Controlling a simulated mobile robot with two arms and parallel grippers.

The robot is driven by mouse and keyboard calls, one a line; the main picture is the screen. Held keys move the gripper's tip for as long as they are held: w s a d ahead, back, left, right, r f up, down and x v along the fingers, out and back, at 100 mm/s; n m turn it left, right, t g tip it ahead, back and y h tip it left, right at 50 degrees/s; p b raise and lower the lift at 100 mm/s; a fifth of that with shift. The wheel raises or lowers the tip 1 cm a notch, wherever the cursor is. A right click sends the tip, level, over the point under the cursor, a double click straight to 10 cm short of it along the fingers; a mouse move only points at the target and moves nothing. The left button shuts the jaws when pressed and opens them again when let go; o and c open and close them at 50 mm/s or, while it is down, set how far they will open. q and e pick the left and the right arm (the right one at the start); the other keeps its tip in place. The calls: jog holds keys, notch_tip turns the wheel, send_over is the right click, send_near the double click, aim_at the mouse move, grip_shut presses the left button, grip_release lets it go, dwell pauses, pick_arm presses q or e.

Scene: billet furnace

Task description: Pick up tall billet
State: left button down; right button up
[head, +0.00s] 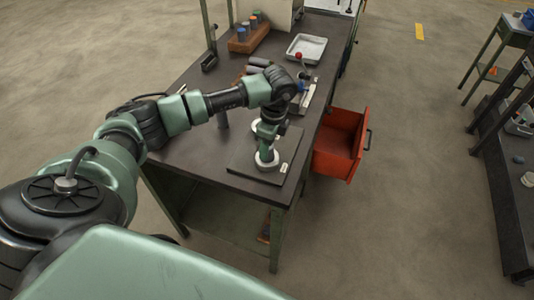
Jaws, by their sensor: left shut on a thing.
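My left gripper (267,148) points down over the front of the workbench, at a pale round ring (267,163) on a dark plate (240,167). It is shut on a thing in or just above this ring. The thing is mostly hidden by the fingers, so I cannot tell its height or whether it is the tall billet. A second pale ring (257,131) shows partly behind the gripper. My right gripper is not in view.
The workbench (190,150) carries a wooden block (243,42) with several small cylinders at the back, a metal tray (306,48) and a red-knobbed lever (299,56). An open red drawer (338,145) juts out on the right. Floor beyond it is clear up to the right-hand bench.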

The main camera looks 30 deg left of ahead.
pick_arm(q)
jog(key=shift+w+r, duration=0.1)
jog(key=shift+r, duration=0.2)
dwell(0.4)
jog(key=shift+r, duration=0.25)
notch_tip(320, 180, up, 19)
jog(key=b, duration=0.2)
jog(key=shift+f+b, duration=4)
jog(key=shift+f, duration=1.85)
